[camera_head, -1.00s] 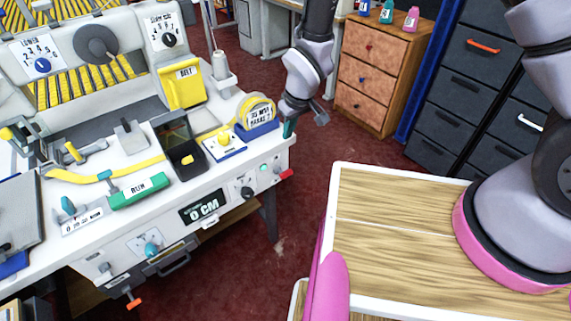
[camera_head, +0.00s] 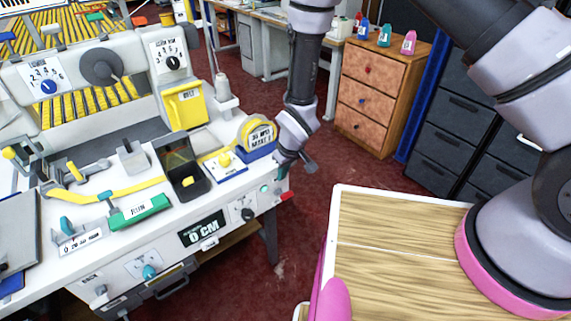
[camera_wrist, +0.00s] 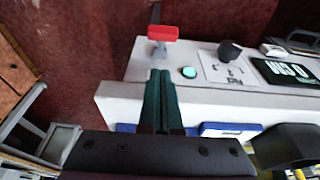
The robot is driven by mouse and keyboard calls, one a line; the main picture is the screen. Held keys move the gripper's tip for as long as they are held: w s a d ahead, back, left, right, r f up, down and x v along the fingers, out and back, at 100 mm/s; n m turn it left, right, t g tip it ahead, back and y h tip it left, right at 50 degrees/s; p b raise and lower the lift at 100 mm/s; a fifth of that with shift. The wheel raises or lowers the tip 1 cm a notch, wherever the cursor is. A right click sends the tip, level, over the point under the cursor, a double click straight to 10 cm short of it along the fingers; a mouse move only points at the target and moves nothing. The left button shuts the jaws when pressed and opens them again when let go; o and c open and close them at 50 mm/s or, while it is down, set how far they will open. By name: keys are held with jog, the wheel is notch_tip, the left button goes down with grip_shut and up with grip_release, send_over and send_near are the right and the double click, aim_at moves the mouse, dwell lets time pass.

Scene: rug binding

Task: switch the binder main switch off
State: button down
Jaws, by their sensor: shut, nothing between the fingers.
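The binder (camera_head: 215,205) is a white machine at the left in the head view. At its right front corner is a red lever-like part (camera_head: 286,196); in the wrist view this red part (camera_wrist: 162,33) sits on a grey stem at the machine's edge. Beside it are a lit green button (camera_wrist: 189,72) and a black knob (camera_wrist: 230,50) on a white label. No readable label marks the main switch. My gripper (camera_head: 282,174) is shut and empty above this corner; in the wrist view its dark green fingers (camera_wrist: 160,78) point toward the red part, with a gap visible.
A yellow tape roll (camera_head: 256,133) in a blue holder stands on the binder near my gripper. A wooden-topped surface (camera_head: 390,235) is at the right front. A drawer cabinet (camera_head: 378,95) stands behind. Red floor lies open between them.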

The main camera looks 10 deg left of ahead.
aim_at(286, 193)
jog(key=shift+s+d+f, duration=0.2)
jog(key=shift+f, duration=0.5)
jog(key=shift+s+d+f, duration=0.2)
jog(key=shift+d+f, duration=0.05)
jog(key=shift+f, duration=0.4)
jog(key=shift+s+d+f, duration=0.2)
jog(key=shift+f, duration=0.5)
